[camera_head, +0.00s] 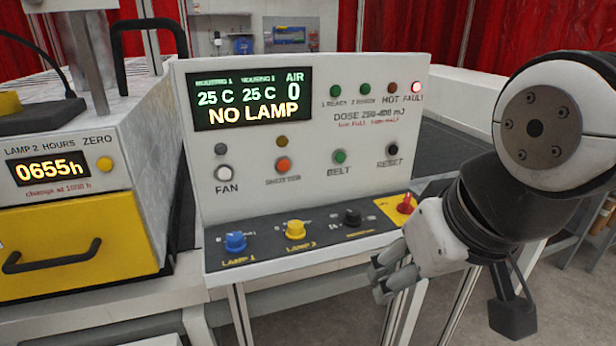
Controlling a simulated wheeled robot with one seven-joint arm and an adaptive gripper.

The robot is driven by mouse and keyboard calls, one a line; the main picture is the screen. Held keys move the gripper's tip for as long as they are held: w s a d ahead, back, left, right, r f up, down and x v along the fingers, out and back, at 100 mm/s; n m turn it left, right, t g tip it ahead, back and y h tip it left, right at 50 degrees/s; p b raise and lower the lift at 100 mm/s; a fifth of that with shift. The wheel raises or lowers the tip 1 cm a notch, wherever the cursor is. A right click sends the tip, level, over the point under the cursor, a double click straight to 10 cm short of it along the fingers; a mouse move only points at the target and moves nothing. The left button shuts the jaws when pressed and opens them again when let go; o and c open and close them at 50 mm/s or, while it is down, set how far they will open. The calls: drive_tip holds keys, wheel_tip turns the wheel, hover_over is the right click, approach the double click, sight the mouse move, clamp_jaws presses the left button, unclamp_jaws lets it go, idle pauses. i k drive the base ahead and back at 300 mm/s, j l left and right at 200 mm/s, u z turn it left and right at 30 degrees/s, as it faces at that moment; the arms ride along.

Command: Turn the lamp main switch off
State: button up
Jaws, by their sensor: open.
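A red rotary switch (406,204) on a yellow plate sits at the right end of the dark sloping strip on the control panel (212,200). It looks like the main switch, but I can read no label on it. A black knob (352,217), a yellow knob (295,230) marked LAMP 2 and a blue knob (235,241) marked LAMP 1 stand to its left. My gripper (380,281) is open and empty, with its fingers pointing left, below the red switch and in front of the panel's lower edge. It appears apart from the switch.
The panel display (253,99) reads NO LAMP, and the FAULT light (416,87) glows. Push buttons such as FAN (224,173) and RESET (392,149) sit above the strip. A yellow drawer (80,250) with a black handle stands at left. Floor shows at lower right.

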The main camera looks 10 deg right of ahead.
sight(406, 208)
drive_tip(key=z, duration=0.55)
drive_tip(key=i+z, duration=0.4)
drive_tip(key=i, duration=0.5)
